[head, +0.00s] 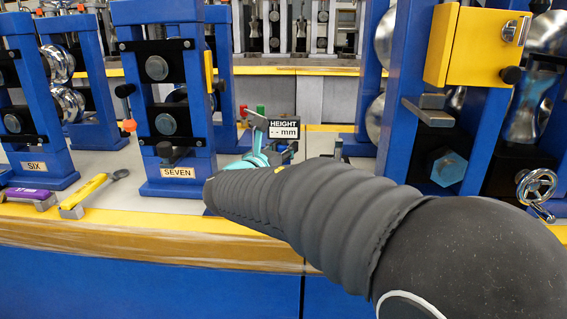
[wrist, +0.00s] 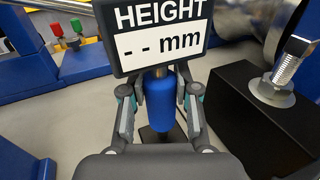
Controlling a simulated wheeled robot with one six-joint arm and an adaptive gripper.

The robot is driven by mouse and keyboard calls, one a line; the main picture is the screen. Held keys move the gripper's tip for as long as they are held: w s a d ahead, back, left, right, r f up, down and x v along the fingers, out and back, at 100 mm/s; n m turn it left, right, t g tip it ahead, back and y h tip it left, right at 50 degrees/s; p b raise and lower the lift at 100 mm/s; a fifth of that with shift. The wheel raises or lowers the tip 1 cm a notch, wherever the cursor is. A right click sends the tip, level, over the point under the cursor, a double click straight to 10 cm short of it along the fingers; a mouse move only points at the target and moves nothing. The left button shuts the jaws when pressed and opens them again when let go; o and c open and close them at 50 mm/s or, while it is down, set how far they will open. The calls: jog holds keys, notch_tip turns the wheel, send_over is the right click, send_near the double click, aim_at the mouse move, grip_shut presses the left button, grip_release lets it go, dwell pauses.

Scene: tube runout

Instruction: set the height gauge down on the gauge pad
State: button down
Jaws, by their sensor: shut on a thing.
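The height gauge has a black-framed display (wrist: 160,30) reading "HEIGHT - - mm" and a blue cylindrical grip (wrist: 160,103). My gripper (wrist: 161,98) is shut on the blue grip, with one finger on each side. In the head view the display (head: 284,129) shows beyond my sleeved arm, right of the stand labelled SEVEN. A dark flat piece (wrist: 157,135) shows below the grip; I cannot tell whether it is the gauge's foot or the gauge pad, nor whether the gauge touches the surface. My arm hides much of this area in the head view.
A black block (wrist: 255,115) with a silver upright piece (wrist: 285,70) stands close on the right. Blue stand SEVEN (head: 180,170) is on the left. A yellow box (head: 475,47) hangs on the right stand. Red and green knobs (wrist: 66,27) are behind left. Grey surface left of the gauge is clear.

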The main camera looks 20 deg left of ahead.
aim_at(283, 117)
jog(key=shift+r, duration=0.2)
notch_tip(283, 117, up, 10)
jog(key=shift+f+p, duration=0.1)
jog(key=shift+p, duration=0.6)
jog(key=c, duration=1.7)
grip_release()
grip_shut()
jog(key=shift+s, duration=0.1)
